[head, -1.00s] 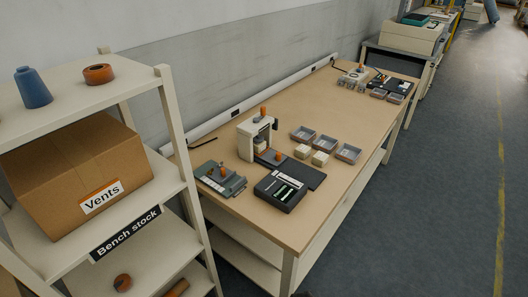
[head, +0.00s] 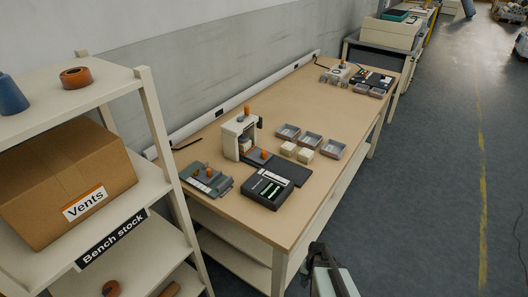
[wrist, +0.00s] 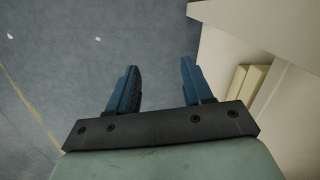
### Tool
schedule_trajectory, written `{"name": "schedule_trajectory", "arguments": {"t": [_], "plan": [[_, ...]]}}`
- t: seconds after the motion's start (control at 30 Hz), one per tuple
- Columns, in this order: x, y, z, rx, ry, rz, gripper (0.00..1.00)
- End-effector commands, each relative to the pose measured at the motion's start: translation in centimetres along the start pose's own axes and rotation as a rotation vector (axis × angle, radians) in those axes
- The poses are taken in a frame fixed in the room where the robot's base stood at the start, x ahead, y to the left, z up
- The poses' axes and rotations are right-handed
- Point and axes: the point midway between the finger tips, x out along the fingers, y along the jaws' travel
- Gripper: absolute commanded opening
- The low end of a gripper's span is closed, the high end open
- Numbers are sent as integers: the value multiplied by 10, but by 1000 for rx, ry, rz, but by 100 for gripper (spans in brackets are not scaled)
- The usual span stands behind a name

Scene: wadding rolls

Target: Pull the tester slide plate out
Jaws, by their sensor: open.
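The tester (head: 238,140), a pale upright press-like device with an orange knob on top, stands on the bench. A dark flat plate (head: 290,171) extends from its base to the right, with an orange knob (head: 264,154) at the tester end. I take this for the slide plate, but cannot tell how far it is out. My gripper (wrist: 157,78) is open and empty in the wrist view, its two blue fingers apart over the floor. In the head view, a pale green and dark part of my arm (head: 333,278) shows low, beside the bench's front edge, apart from the tester.
A black case (head: 266,189) and a grey-green fixture (head: 207,180) with an orange knob lie in front of the tester. White blocks (head: 297,152) and grey trays (head: 311,141) stand to its right. A shelf (head: 165,190) with a Vents box (head: 65,185) is at left. Floor at right is clear.

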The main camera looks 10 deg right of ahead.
Motion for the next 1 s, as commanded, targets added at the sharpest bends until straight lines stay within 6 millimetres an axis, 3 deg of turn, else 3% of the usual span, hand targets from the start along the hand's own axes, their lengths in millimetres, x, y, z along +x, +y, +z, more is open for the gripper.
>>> {"name": "schedule_trajectory", "arguments": {"t": [0.03, 0.1, 0.4, 0.7, 1.0], "plan": [[-10, 3, -26, 45, 37, -15, 50], [-25, 6, -54, 97, 75, -31, 50], [-98, 20, -151, 245, 173, -60, 50], [-187, 45, -234, 383, 257, -85, 50], [-284, 73, -296, 497, 323, -101, 50]]}}
